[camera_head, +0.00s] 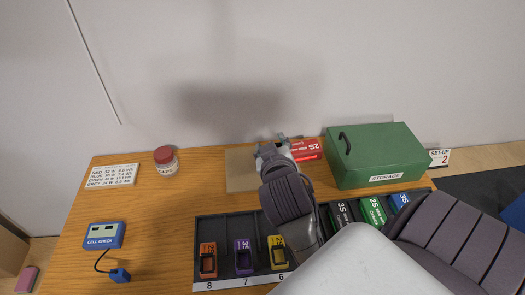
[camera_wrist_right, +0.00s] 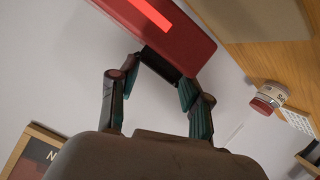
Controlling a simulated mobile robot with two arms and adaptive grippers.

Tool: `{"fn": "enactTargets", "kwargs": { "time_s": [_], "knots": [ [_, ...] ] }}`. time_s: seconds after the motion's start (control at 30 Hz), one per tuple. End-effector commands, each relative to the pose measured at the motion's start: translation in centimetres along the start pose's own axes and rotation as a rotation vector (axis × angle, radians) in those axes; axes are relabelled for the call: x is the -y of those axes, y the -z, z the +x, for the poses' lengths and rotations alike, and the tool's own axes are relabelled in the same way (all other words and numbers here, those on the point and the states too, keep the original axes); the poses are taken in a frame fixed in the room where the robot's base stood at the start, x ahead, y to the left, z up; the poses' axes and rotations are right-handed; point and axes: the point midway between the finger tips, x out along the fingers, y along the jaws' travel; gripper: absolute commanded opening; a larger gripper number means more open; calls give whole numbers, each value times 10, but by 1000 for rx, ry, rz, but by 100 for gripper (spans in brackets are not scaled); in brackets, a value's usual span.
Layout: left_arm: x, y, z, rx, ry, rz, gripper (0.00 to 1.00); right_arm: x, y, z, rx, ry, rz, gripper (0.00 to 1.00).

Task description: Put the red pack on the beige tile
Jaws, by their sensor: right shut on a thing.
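The red pack (camera_head: 308,150) has a 2S label and a bright red stripe. My right gripper (camera_head: 277,142) is shut on one end of it, and the pack sticks out to the right. In the right wrist view the fingers (camera_wrist_right: 160,76) grip the near end of the red pack (camera_wrist_right: 172,28). The beige tile (camera_head: 240,170) lies flat at the back of the table, left of the pack and partly hidden by my arm. A tan surface, which looks like the tile (camera_wrist_right: 260,18), shows beyond the pack in the wrist view. My left gripper is not in view.
A green storage box (camera_head: 375,158) stands right of the pack. A red-lidded jar (camera_head: 166,160) stands left of the tile. A dark rack (camera_head: 220,230) with several coloured packs runs along the front. A blue cell checker (camera_head: 104,235) sits at left.

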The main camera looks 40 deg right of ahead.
Motion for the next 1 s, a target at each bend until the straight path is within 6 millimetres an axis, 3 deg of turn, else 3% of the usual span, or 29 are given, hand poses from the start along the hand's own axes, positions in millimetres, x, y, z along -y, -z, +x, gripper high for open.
{"fn": "enactTargets", "kwargs": {
  "time_s": [0.1,0.2,0.7,0.87,1.0],
  "knots": [
    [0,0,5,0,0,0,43,-13,-2,7,32,-62,43,0],
    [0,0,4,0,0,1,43,-12,-2,14,41,-81,51,0],
    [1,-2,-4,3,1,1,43,67,1,96,39,-85,47,0],
    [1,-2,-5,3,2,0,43,76,0,106,38,-84,48,0],
    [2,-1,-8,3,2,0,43,83,-16,112,41,-84,44,0]
  ]
}}
